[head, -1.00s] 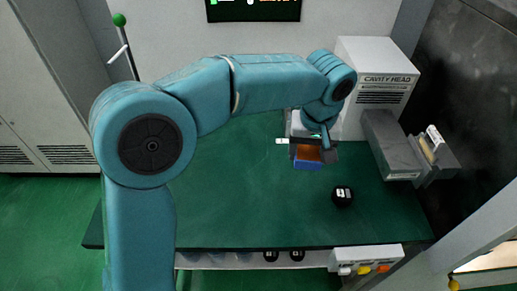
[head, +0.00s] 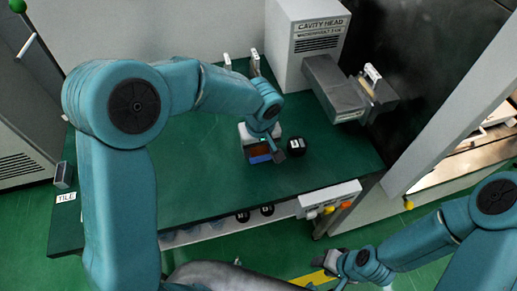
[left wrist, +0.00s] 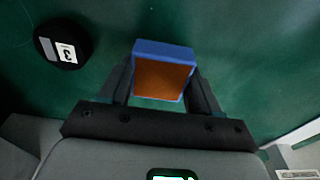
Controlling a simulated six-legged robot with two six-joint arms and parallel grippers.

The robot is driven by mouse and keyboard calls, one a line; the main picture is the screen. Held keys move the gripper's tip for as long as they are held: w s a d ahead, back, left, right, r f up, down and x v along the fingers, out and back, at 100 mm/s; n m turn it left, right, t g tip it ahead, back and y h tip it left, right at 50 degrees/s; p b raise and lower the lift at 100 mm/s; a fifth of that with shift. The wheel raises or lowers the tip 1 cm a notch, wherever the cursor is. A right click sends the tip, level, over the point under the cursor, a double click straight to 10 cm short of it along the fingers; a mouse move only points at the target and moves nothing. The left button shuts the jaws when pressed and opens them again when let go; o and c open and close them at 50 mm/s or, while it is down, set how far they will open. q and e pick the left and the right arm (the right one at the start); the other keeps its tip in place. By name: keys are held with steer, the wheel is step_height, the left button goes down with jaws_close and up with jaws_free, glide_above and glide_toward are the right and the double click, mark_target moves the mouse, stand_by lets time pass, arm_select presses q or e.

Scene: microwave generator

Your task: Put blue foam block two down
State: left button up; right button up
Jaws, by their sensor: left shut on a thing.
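The blue foam block (head: 261,158) has blue sides and an orange-brown face. My left gripper (head: 268,149) is shut on it over the green bench, just left of a black weight. In the left wrist view the block (left wrist: 163,48) sits between the two fingers (left wrist: 162,85), its orange-brown face toward the camera. I cannot tell whether its underside touches the bench. My right gripper (head: 338,262) is low at the right, off the bench's front edge; its jaws are too small to read.
The black weight (head: 296,146), labelled 3 in the left wrist view (left wrist: 62,40), stands close to the block. The white cavity head (head: 306,45) and grey waveguide (head: 335,88) stand at the back right. The green bench (head: 190,190) is clear left of the block.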

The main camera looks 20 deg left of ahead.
mark_target(260, 152)
arm_select(q)
steer(key=shift+w+a+f, duration=0.1)
steer(key=shift+w+f, duration=0.05)
steer(key=shift+f, duration=0.4)
steer(key=shift+w+f, duration=0.1)
steer(key=shift+f, duration=0.45)
steer(key=shift+s, duration=0.2)
steer(key=shift+f, duration=0.1)
steer(key=o, duration=1.1)
steer(key=shift+w, duration=0.1)
steer(key=shift+c, duration=0.2)
step_height(260, 152, up, 12)
steer(key=s, duration=0.1)
steer(key=shift+d, duration=0.45)
steer(key=shift+s, duration=0.2)
